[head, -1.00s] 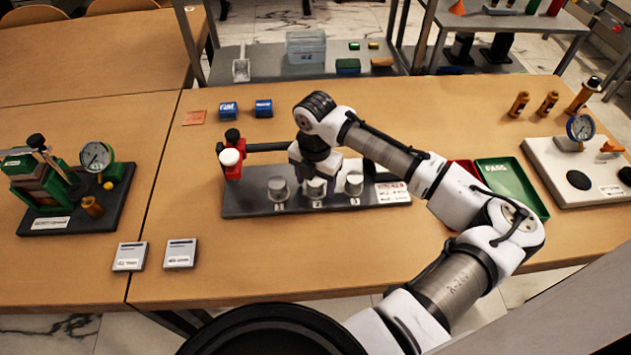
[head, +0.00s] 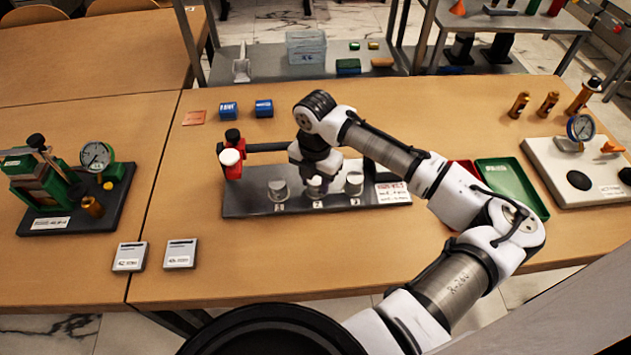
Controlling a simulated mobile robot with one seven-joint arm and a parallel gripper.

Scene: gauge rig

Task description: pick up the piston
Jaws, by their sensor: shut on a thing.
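Three silver pistons stand in a row on a dark base plate (head: 240,205), above labels 1, 2 and 3. The left one (head: 278,191) and the right one (head: 354,184) stand clear of my gripper. My gripper (head: 317,188) points down at the middle piston (head: 313,187) and is shut on it. The jaws partly hide this piston. I cannot tell whether it touches the plate.
A green tray (head: 512,187) lies to the right. Gauge stands sit at far left and far right. The table in front of the plate is clear.

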